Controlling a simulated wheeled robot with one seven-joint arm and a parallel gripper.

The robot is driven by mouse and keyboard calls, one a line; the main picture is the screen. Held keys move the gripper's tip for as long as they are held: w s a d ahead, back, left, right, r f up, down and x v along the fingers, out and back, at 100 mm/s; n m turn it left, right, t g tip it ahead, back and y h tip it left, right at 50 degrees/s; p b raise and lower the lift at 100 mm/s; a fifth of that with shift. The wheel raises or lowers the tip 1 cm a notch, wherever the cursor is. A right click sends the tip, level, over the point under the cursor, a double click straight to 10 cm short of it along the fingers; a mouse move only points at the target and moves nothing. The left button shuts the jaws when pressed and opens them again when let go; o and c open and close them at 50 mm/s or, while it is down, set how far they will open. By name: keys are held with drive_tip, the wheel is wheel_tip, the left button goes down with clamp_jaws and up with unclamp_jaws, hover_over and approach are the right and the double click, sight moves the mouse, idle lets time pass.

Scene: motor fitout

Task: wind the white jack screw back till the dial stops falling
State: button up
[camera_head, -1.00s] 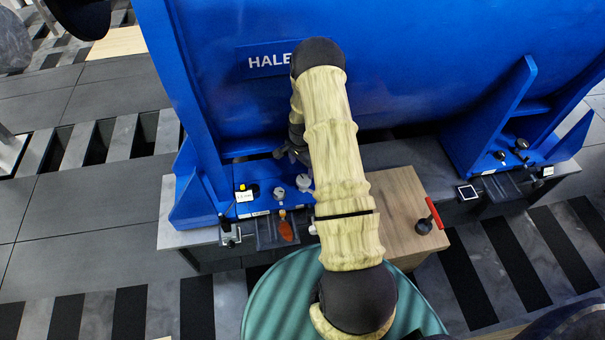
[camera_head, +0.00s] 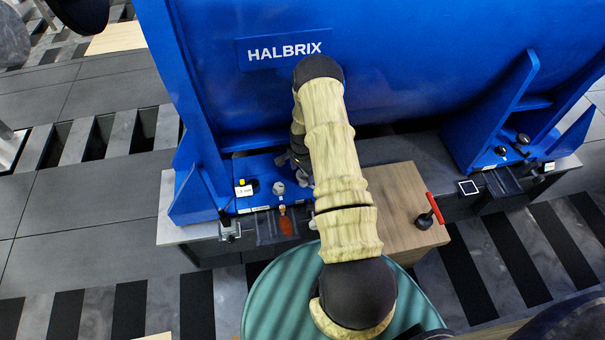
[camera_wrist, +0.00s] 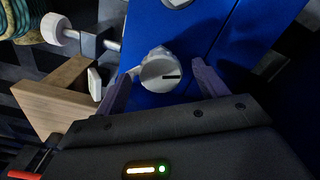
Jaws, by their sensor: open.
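A white round screw head (camera_wrist: 57,29), which looks like the white jack screw, sits on a rod through a grey block at upper left in the wrist view. It also shows in the head view (camera_head: 313,224) beside my forearm. My gripper (camera_wrist: 160,74) is open, its two dark fingers either side of a round grey bolt head (camera_wrist: 161,72) with a black line, on the blue motor foot. I cannot tell whether they touch it. The white screw is outside the jaws. A small gauge with a yellow top and white face (camera_head: 243,190) stands left on the foot; its reading is too small.
The big blue HALBRIX motor (camera_head: 380,70) rises behind. Another grey bolt head (camera_head: 279,188) and an orange tag (camera_head: 286,225) are left of my gripper. A wooden block (camera_head: 400,205) carrying a red-handled tool (camera_head: 434,207) stands right. A green round top (camera_head: 270,300) is in front.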

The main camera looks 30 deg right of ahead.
drive_tip(key=shift+f, duration=0.5)
drive_tip(key=c, duration=1)
drive_tip(key=shift+n, duration=0.4)
